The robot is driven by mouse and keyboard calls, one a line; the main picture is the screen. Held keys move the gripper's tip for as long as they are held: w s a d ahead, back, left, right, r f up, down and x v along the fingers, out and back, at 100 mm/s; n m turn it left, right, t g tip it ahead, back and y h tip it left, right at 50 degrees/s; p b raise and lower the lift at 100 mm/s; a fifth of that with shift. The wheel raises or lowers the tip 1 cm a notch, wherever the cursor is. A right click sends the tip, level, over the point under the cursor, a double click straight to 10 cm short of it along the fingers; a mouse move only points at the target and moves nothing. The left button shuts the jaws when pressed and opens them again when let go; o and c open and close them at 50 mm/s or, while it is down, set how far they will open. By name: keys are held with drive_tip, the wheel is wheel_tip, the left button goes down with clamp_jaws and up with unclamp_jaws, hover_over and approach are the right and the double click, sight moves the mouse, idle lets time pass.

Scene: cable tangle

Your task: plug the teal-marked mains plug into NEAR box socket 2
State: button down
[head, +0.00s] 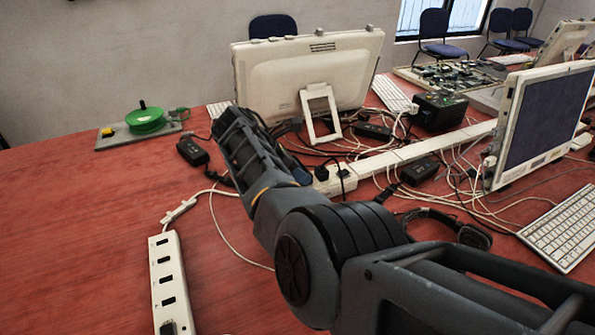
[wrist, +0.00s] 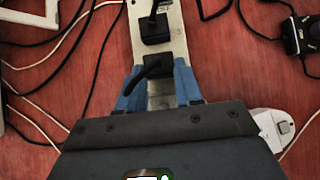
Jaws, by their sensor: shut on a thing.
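My gripper (wrist: 158,84) has blue fingers closed around a black mains plug (wrist: 150,68) with a black cable. The plug is at a white socket strip (wrist: 152,12); I cannot tell how deep it sits. No teal mark is visible. A second black plug (wrist: 155,30) sits in the same strip, just beyond. In the head view my arm mostly hides the hand; a blue finger (head: 301,174) shows beside the strip (head: 338,184) in the middle of the table. Another white socket box (head: 165,270) lies at front left, with several bare sockets and a dark plug or switch at its near end.
Loose white and black cables spread around the strip. A monitor (head: 305,75) stands behind my arm, another (head: 540,120) at right. Black adapters (head: 192,152), a headset (head: 445,227) and a keyboard (head: 562,230) lie around.

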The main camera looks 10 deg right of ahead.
drive_tip(key=shift+f, duration=0.25)
drive_tip(key=c, duration=0.7)
unclamp_jaws()
drive_tip(key=shift+o, duration=0.2)
drive_tip(key=shift+a+r, duration=0.1)
drive_tip(key=v, duration=0.7)
drive_tip(key=shift+a+r, duration=0.1)
drive_tip(key=shift+s+a, duration=0.1)
